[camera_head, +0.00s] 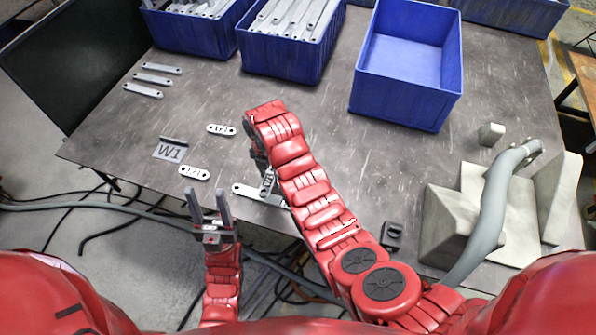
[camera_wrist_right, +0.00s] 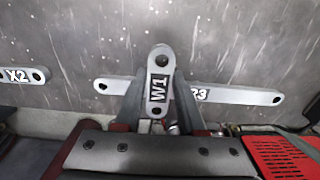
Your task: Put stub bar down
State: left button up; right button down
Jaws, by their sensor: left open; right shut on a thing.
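The stub bar (camera_wrist_right: 160,60) is a short grey link with rounded ends, a hole near each end and a dark label that looks like W1. In the wrist view it stands between the fingers of my right gripper (camera_wrist_right: 160,90), which is shut on it. In the head view my right gripper (camera_head: 264,168) is over the table's front part, largely hidden by its own arm. A longer grey bar (camera_wrist_right: 240,94) lies crosswise behind the held bar; its left end (camera_head: 242,188) shows in the head view. My left gripper (camera_head: 208,208) is open and empty, off the table's front edge.
A W1 marking (camera_head: 166,152) is on the table (camera_head: 330,125), left of my right gripper. Two labelled links (camera_head: 221,130) (camera_head: 194,173) lie near it. Several plain bars (camera_head: 153,79) lie at the back left. Blue bins (camera_head: 400,95) line the back. Grey blocks (camera_head: 447,225) stand right.

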jog(key=d, duration=0.2)
jog(key=w+d+p, duration=0.1)
jog(key=d, duration=0.2)
jog(key=w+d+p, duration=0.1)
jog(key=d, duration=0.2)
jog(key=shift+w+f, duration=0.2)
jog(key=shift+f, duration=0.15)
jog(key=shift+f+p, duration=0.55)
jog(key=shift+f, duration=1.2)
jog(key=shift+f, duration=0.1)
jog(key=shift+f, duration=0.15)
jog(key=c, duration=0.5)
grip_release()
